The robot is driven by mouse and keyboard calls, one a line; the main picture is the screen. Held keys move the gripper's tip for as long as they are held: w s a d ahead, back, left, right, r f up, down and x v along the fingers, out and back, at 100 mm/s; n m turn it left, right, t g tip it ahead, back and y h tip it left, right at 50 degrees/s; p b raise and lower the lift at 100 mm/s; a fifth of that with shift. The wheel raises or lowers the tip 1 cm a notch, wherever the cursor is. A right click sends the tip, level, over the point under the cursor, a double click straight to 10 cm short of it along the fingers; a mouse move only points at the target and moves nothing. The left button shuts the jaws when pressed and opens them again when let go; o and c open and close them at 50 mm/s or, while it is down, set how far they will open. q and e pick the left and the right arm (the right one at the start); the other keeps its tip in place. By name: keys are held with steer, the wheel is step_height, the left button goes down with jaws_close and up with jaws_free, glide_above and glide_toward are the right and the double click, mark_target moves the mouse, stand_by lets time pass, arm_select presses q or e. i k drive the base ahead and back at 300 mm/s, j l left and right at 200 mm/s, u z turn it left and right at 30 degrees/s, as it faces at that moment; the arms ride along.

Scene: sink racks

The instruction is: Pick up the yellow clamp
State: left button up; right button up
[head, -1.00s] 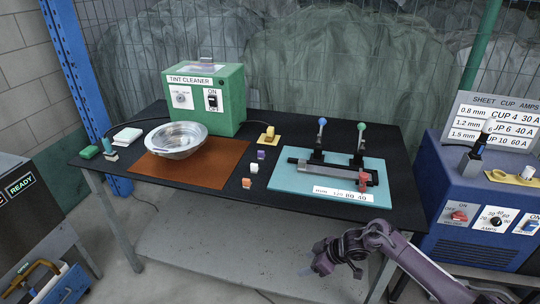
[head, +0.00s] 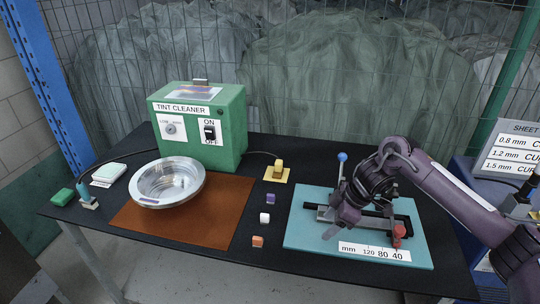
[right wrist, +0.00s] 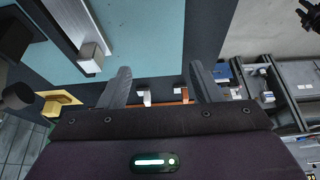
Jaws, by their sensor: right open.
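A small yellow block-like piece on a flat yellow plate (head: 278,172) stands on the black table, right of the green box; it is the only yellow thing on the table, and I cannot make out clamp jaws. A yellow piece, likely the same, shows at the left in the right wrist view (right wrist: 60,99). My right gripper (head: 333,230) is over the teal board, to the right of and nearer than the yellow piece, apart from it. Its two fingers are open and empty in the right wrist view (right wrist: 162,88). My left gripper is not in view.
The teal board (head: 300,232) carries a rail fixture with a blue-knobbed lever (head: 342,158) and a red part (head: 399,231). Purple, white and orange blocks (head: 264,218) line up left of it. A metal bowl (head: 167,183) sits on a brown mat (head: 215,228) before the green box (head: 200,125).

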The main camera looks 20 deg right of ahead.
mark_target(278, 170)
steer(key=i, duration=1.15)
